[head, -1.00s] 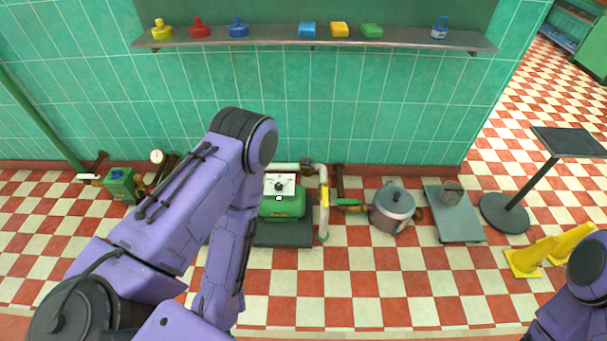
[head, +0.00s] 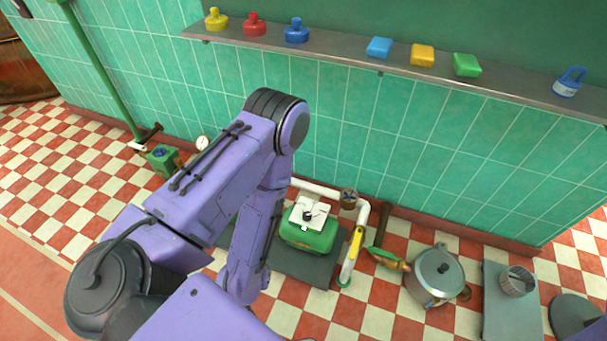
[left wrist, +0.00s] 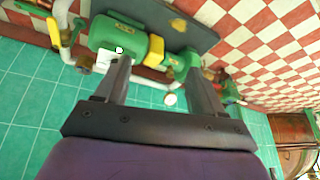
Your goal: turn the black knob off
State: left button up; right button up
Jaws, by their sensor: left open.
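The black knob (head: 307,216) sits on a white plate (head: 318,210) on top of a green pump-like unit (head: 308,238) in the head view. The unit stands on a dark base plate near the tiled wall. In the left wrist view the green unit (left wrist: 130,33) lies beyond the fingers, with a yellow band at one end; I cannot make out the knob there. My left gripper (left wrist: 160,75) is open and empty, its fingers apart from the unit. In the head view my left arm hides this gripper. My right gripper is not in view.
A white pipe with a yellow-handled valve (head: 354,245) stands right of the unit. Farther right are a grey kettle (head: 436,276) and a grey plate (head: 497,322) bearing a metal cup. A shelf (head: 350,50) with coloured items hangs above. A small green box (head: 162,160) is at left.

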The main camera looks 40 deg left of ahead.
pick_arm(q)
jog(key=w+f+m+t+b, duration=0.1)
jog(key=w+f+t+b, duration=0.1)
jog(key=w+f+b, duration=0.75)
jog(key=m+t+b, duration=0.3)
jog(key=t+b, duration=0.4)
jog(key=b, duration=1.5)
send_near(307, 216)
jog(key=b+x, duration=0.4)
jog(key=x, duration=0.5)
jog(key=shift+f, duration=0.2)
jog(key=shift+w+a, duration=0.15)
jog(key=shift+w, duration=0.55)
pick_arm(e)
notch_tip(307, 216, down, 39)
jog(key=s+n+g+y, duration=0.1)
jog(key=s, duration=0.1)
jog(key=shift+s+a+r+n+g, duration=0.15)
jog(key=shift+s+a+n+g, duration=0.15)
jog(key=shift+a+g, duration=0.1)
pick_arm(q)
jog(key=c, duration=1)
